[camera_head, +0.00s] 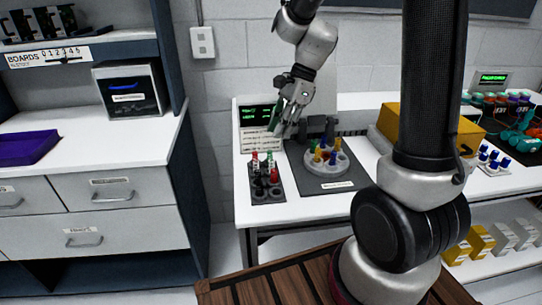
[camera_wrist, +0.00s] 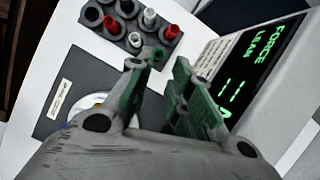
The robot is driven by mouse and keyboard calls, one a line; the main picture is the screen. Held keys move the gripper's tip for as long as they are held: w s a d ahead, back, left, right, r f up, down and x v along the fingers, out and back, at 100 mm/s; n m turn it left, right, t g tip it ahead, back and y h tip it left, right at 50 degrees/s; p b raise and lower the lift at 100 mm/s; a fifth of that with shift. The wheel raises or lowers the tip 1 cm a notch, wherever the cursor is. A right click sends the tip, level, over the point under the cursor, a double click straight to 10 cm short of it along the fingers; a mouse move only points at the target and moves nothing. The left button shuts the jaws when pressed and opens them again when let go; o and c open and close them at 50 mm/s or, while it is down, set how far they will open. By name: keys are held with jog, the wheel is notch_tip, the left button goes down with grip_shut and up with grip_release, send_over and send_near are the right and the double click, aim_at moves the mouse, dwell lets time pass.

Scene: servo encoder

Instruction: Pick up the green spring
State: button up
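My gripper (camera_head: 282,119) hangs above and behind the rack in the head view. In the wrist view my gripper (camera_wrist: 158,75) has its green-padded fingers apart, with nothing seen between them. The spring's lower part is hidden.
A display unit (camera_head: 247,115) with green text stands behind the rack, close to my fingers in the wrist view. To the right, a round holder (camera_head: 327,168) with blue and yellow pieces sits on a dark mat (camera_head: 308,184). A yellow box (camera_head: 458,130) is farther right.

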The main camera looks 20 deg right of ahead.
aim_at(271, 151)
jog(key=x, duration=0.7)
jog(key=shift+s+a+f, duration=0.1)
jog(key=shift+a+f, duration=0.1)
jog(key=shift+f, duration=0.2)
jog(key=c, duration=0.5)
